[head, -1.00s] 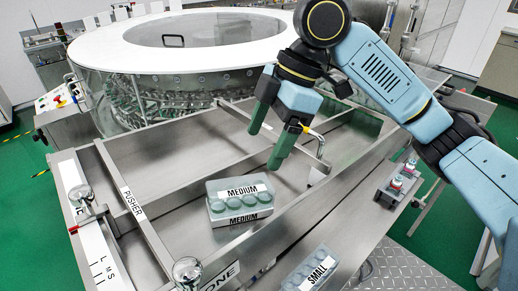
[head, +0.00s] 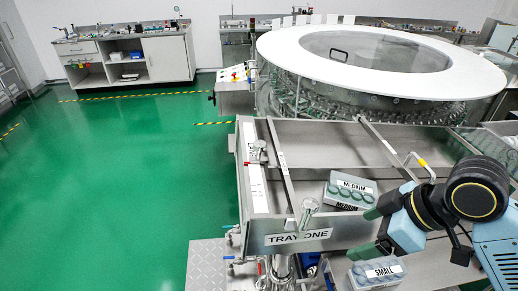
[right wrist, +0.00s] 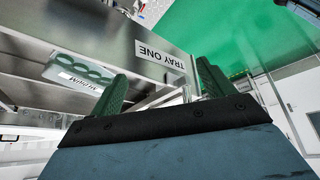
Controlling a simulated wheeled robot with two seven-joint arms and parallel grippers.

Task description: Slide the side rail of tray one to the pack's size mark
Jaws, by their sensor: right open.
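Tray one (head: 297,238) is a steel tray with its nameplate on the front wall. The side rail (head: 330,165) appears to run lengthwise behind the pack, with a clear knob (head: 258,152) at its left end over a white scale strip (head: 253,190). The marks are too small to read now. The MEDIUM pack (head: 350,190) of round vials lies on the tray floor, in front of the rail. My right gripper (head: 363,233) is open and empty, near the front wall right of the nameplate. Its fingers also show in the right wrist view (right wrist: 163,80). My left gripper is out of view.
The pusher bar (head: 281,160) crosses the tray near its left end, with a knob (head: 310,203) in front. A bar with a yellow-marked handle (head: 418,161) stands right of the pack. A SMALL pack (head: 377,272) lies in front. The round washer (head: 380,55) stands behind.

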